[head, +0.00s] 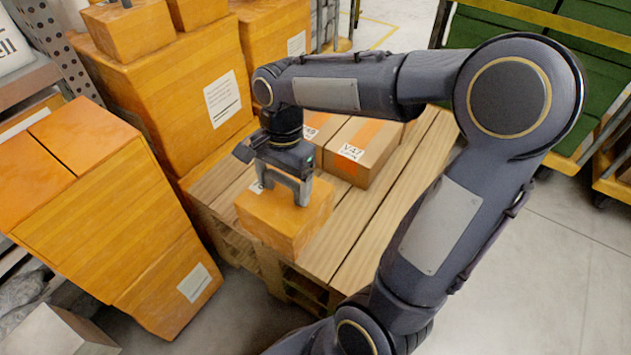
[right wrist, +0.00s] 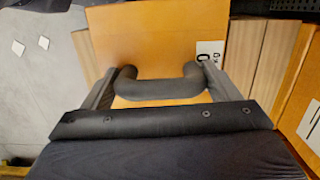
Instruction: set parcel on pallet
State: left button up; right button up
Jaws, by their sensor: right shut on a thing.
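The parcel (head: 285,217) is an orange-brown box with a dark handle (right wrist: 162,87) on top and a white label. It also shows in the right wrist view (right wrist: 150,38). My right gripper (head: 287,188) is above the parcel, its fingers closed at the two ends of the handle. The wooden slatted pallet (head: 375,215) lies under and behind it. The parcel appears over the pallet's near left corner; I cannot tell whether it touches the slats. My left gripper is not in view.
Brown cartons with white labels (head: 362,150) stand on the pallet behind my gripper. Large orange cartons (head: 190,85) and a tall stack (head: 105,185) crowd the left. Green crates (head: 590,60) are at the back right. Bare slats lie right of the parcel.

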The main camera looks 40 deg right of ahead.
jog(key=w+d+f+b, duration=0.3)
jog(key=d+f+b, duration=0.2)
jog(key=d+f, duration=0.4)
jog(key=shift+w+f+b, duration=0.2)
jog(key=shift+f+b, duration=0.1)
jog(key=shift+f, duration=0.75)
jog(key=o, duration=2)
jog(key=shift+f, duration=0.1)
jog(key=shift+c, duration=0.2)
